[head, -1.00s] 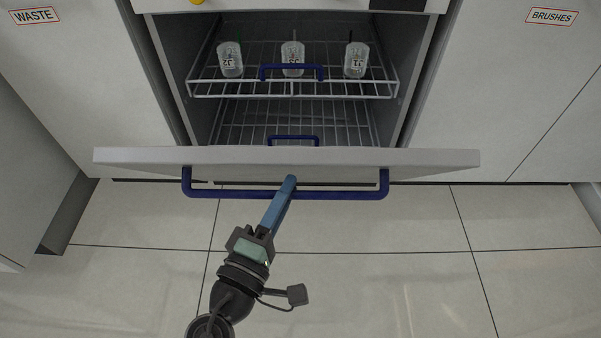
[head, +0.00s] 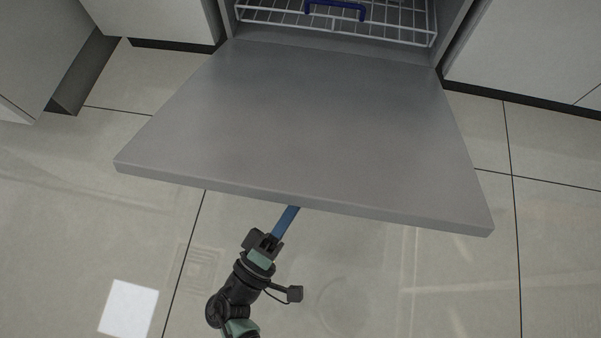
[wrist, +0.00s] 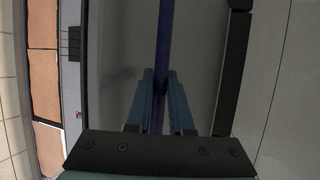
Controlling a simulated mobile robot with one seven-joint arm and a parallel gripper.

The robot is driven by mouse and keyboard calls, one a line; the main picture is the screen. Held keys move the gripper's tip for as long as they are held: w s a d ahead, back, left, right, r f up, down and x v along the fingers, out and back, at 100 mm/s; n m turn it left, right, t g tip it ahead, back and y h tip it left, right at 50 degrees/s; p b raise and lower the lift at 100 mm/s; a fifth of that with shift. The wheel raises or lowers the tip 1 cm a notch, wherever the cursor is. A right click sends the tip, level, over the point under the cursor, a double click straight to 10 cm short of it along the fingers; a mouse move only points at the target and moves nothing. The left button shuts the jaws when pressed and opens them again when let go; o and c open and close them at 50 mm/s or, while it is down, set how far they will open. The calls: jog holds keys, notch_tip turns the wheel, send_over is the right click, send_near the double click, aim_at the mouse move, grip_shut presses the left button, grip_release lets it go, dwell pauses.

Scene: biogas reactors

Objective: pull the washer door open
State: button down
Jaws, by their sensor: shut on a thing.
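The washer door (head: 310,135) is a grey panel hinged at its lower edge. In the head view it lies folded down, close to level, in front of the open washer. My gripper (head: 288,216) reaches up to the door's front edge from below, and its fingertips are hidden behind the door there. In the wrist view the blue door handle (wrist: 165,40) runs between the two blue fingers of my gripper (wrist: 160,78), which are shut on it. The handle is hidden by the door in the head view.
Inside the washer, a wire rack (head: 395,32) with a blue handle (head: 337,8) shows at the top. White cabinets (head: 530,45) stand on both sides. The tiled floor (head: 90,215) in front is clear around the door and my arm.

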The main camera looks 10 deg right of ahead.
notch_tip(320, 180, down, 9)
jog(key=s, duration=0.1)
jog(key=shift+s+a+h+b, duration=0.15)
jog(key=shift+a+h+b, duration=0.15)
jog(key=shift+b, duration=0.15)
jog(key=c, duration=0.8)
grip_release()
jog(key=shift+s, duration=0.1)
jog(key=v, duration=0.7)
jog(key=shift+s+f, duration=0.15)
jog(key=shift+s, duration=0.05)
jog(key=shift+a, duration=0.1)
